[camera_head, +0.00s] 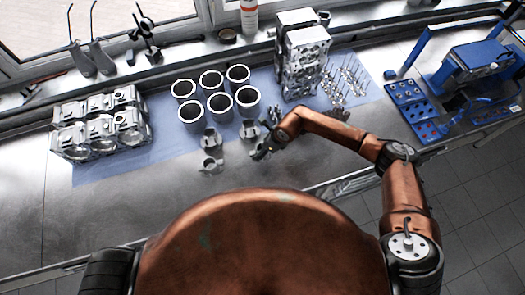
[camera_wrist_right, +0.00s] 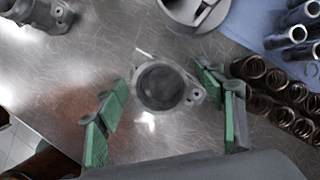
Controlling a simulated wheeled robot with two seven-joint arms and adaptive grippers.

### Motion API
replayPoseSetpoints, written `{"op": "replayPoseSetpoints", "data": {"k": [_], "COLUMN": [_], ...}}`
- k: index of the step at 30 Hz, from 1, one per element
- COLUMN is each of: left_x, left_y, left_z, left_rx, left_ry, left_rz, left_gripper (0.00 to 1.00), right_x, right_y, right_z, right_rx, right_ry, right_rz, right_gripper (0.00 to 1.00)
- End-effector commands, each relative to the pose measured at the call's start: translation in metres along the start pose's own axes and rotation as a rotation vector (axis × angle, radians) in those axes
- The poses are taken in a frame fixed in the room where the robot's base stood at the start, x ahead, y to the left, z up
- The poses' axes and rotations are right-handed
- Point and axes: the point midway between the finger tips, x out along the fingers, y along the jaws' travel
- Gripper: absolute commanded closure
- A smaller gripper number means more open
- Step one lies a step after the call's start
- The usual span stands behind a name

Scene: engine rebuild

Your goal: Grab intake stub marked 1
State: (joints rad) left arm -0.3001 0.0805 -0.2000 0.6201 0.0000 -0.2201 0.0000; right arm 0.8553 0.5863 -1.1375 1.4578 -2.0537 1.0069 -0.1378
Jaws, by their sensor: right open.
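My right gripper (camera_head: 262,152) is low over the bench, right of the grey intake stubs. In the right wrist view, the open right gripper (camera_wrist_right: 162,82) has its green-padded fingers on either side of a grey ring-shaped stub (camera_wrist_right: 163,86). Both fingers look apart from it, with bare metal showing between. I cannot read a number on it. Other stubs stand to the left in the head view, one at the back (camera_head: 211,139), one in front (camera_head: 211,164) and one near the gripper (camera_head: 249,130). My left gripper is out of view.
Several cylinder liners (camera_head: 220,103) stand behind the stubs on a blue mat (camera_head: 165,150). Springs (camera_wrist_right: 275,85) lie right in the wrist view. The bench front is clear.

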Motion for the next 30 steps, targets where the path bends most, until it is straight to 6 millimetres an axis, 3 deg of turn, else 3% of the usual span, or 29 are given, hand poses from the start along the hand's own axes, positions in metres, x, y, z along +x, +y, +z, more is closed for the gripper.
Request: {"op": "replayPoseSetpoints", "data": {"k": [7, 30], "left_x": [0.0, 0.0], "left_y": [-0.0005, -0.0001], "left_z": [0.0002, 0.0], "left_rx": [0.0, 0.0], "left_ry": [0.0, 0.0], "left_rz": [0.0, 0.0], "left_gripper": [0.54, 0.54], "right_x": [0.002, 0.0015], "right_y": [0.0, -0.0001], "right_z": [-0.0002, -0.0001], "right_rx": [0.0, 0.001], "right_ry": [-0.001, -0.001], "right_rz": [0.0, 0.0], "right_gripper": [0.38, 0.91]}}
